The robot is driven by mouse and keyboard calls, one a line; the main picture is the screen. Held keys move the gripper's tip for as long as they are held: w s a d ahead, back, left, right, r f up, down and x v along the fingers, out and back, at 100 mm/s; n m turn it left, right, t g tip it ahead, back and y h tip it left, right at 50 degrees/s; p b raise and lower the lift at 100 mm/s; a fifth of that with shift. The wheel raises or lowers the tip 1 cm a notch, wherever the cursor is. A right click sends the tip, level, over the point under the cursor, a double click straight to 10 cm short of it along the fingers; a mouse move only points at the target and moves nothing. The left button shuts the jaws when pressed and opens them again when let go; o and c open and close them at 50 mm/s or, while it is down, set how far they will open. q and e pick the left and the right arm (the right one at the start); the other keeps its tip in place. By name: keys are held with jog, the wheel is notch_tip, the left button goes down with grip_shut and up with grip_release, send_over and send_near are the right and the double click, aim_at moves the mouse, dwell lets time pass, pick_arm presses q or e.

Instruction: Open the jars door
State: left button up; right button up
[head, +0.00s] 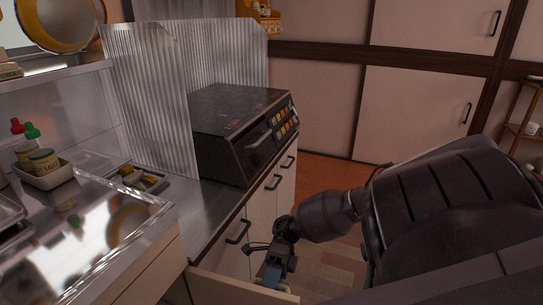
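Cabinet fronts with dark handles run under the counter, and one pale door (229,257) has a black handle (238,232) near its top. A pale panel edge (235,288) juts out at the bottom of the view, beside my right gripper. I cannot tell which front is the jars door. My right gripper (268,262) is low in front of the cabinets, right of that handle and apart from it. It overlaps the end of the jutting panel in the picture. Contact and the opening between its fingers are unclear. My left gripper is out of view.
A tray (45,176) with bottles and a jar is at left. The floor (335,182) shows between the counter and pale wall cupboards (410,115).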

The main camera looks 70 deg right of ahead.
jog(key=shift+d, duration=0.1)
jog(key=v, duration=1)
jog(key=shift+d, duration=0.3)
